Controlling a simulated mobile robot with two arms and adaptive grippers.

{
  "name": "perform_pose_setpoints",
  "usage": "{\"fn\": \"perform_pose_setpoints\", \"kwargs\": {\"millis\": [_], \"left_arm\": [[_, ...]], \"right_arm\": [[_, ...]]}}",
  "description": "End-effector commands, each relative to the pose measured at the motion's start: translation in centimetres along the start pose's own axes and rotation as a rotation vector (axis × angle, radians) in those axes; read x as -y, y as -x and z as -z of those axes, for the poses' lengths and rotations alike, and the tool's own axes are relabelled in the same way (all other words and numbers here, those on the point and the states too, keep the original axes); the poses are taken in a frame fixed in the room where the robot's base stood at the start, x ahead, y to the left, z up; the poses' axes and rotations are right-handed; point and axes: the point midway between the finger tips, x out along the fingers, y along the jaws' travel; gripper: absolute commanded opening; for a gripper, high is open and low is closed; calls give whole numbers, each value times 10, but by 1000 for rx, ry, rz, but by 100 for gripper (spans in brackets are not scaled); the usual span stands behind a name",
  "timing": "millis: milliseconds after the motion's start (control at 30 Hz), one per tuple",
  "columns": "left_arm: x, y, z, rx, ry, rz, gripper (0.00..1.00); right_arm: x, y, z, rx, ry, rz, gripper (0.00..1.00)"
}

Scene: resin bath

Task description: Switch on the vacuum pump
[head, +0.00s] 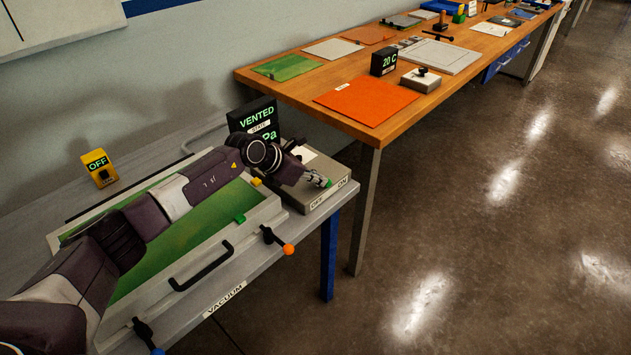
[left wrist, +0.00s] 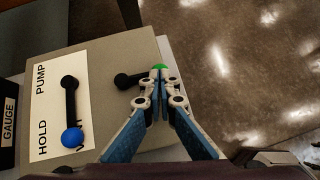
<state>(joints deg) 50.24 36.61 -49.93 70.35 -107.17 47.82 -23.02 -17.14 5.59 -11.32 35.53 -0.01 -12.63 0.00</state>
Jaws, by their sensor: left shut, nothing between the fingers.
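The grey pump control box (head: 330,196) sits at the right end of the vacuum bench, with OFF and ON labels on its front edge. A black switch lever with a green tip (left wrist: 160,67) stands on its top. My left gripper (head: 322,181) is over the box; in the left wrist view its shut fingertips (left wrist: 160,76) are right at the green tip, with nothing gripped. The fingers partly hide the lever, and I cannot tell whether they touch it. A second lever with a blue knob (left wrist: 72,138) lies on the PUMP/HOLD panel (left wrist: 45,110), knob at the VENT end.
A black gauge (head: 253,117) behind the box reads VENTED. A yellow box (head: 100,168) reads OFF. The vacuum chamber (head: 262,213) lies under my left arm, with an orange-knobbed clamp (head: 288,249) beside it. A wooden bench (head: 300,93) stands beyond; the floor at right is clear.

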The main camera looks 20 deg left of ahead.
Motion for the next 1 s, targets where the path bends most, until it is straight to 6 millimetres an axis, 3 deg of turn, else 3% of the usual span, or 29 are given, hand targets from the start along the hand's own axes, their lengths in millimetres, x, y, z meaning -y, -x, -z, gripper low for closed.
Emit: {"fn": "perform_pose_setpoints", "kwargs": {"millis": [133,467,1000], "left_arm": [[3,-4,-5,-1,74,-80,0],[3,-16,-13,-1,72,-76,0],[4,-24,-21,-2,72,-72,0]], "right_arm": [[0,5,0,0,-1,0,70],[25,-1,5,-5,-7,28,70],[14,-13,1,-3,-4,15,70]]}}
